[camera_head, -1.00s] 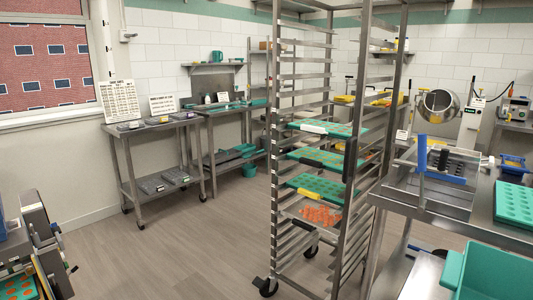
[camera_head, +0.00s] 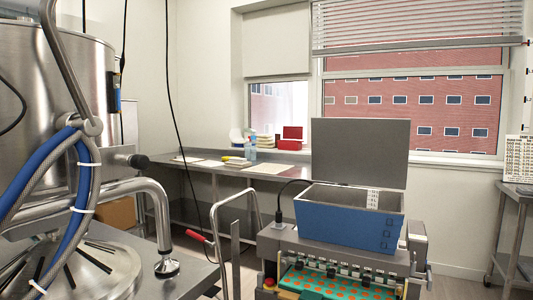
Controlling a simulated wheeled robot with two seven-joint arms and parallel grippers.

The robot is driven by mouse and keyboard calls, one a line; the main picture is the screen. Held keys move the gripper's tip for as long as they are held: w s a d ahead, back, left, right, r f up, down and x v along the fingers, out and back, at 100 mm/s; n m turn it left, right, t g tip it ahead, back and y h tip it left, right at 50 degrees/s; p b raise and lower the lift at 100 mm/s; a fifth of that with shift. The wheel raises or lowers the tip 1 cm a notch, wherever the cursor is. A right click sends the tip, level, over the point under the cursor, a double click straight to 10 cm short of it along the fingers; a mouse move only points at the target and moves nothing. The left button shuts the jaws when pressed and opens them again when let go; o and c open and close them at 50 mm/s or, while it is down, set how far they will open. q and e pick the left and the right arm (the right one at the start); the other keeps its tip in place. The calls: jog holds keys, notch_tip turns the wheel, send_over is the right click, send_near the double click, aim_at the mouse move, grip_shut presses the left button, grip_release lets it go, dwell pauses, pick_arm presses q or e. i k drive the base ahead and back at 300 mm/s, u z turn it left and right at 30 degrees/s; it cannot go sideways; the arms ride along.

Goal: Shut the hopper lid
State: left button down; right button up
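The gummy depositor (camera_head: 345,262) stands in front of me, right of centre. Its blue hopper (camera_head: 340,222) sits on top. The grey hopper lid (camera_head: 360,152) stands upright, open, along the hopper's back edge. A white marked strip (camera_head: 373,199) shows inside the hopper. A green mould with orange cavities (camera_head: 338,284) lies under the nozzles at the front. Neither of my grippers is in view.
A large steel kettle (camera_head: 60,90) with blue and grey hoses fills the left side. A steel bench (camera_head: 220,170) runs along the back under the window. A steel cart handle (camera_head: 232,215) stands just left of the depositor. Floor shows at the right.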

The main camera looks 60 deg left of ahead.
aim_at(365, 152)
jog(key=u, duration=0.25)
jog(key=i, duration=5.6)
jog(key=u, duration=2.6)
jog(key=i, duration=0.4)
jog(key=z, duration=5.3)
